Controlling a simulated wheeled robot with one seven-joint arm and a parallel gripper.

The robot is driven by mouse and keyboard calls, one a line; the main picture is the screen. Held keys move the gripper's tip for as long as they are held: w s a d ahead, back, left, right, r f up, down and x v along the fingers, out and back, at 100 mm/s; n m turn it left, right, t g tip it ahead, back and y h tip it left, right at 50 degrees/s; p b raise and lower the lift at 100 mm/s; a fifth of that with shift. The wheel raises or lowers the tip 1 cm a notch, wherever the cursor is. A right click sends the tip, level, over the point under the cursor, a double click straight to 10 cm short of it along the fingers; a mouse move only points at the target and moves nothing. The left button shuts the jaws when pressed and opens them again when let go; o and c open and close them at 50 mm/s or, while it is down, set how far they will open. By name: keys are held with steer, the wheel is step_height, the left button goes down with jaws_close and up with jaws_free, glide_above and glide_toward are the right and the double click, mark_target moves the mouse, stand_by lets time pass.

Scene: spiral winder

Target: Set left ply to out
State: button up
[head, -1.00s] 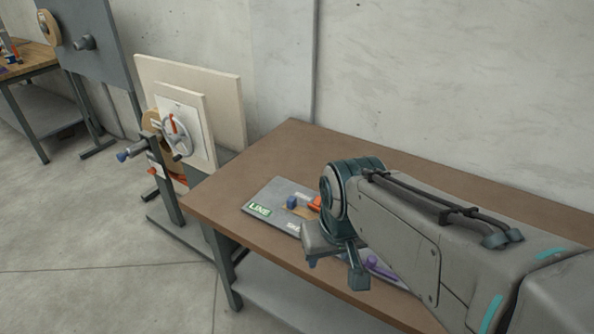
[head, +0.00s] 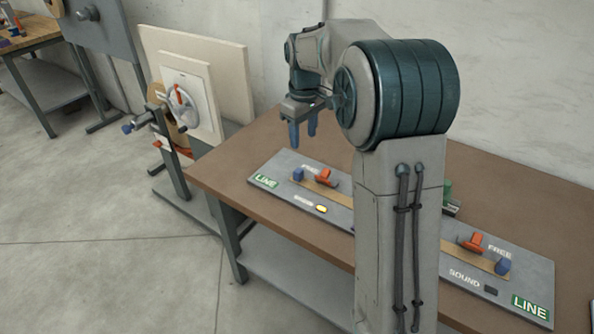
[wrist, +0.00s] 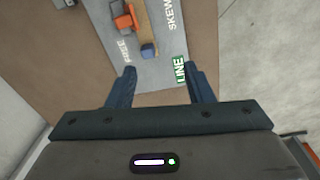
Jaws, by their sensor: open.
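A grey panel (head: 275,186) lies on the brown bench, with a green LINE sign at each end. On its left end are an orange piece (head: 325,178) and a blue block (head: 298,174) on a wooden strip. They also show in the wrist view, orange (wrist: 124,22) and blue (wrist: 148,50). I cannot tell which part is the left ply. My gripper (head: 302,142) is open and empty, pointing down above the panel's left end. In the wrist view its fingers (wrist: 162,72) are apart, the blue block just beyond them. My arm hides the panel's middle.
The right end of the panel has another orange piece (head: 472,243) and blue block (head: 503,265). A small yellow lit part (head: 321,209) sits near the front edge. A stand with a handwheel (head: 180,100) is left of the bench (head: 215,170). The wall is behind.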

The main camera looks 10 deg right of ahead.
steer(key=n, duration=0.2)
glide_above(298, 170)
step_height(298, 170, down, 5)
steer(key=shift+g, duration=0.3)
step_height(298, 170, down, 14)
steer(key=shift+r, duration=0.2)
steer(key=shift+c, duration=0.4)
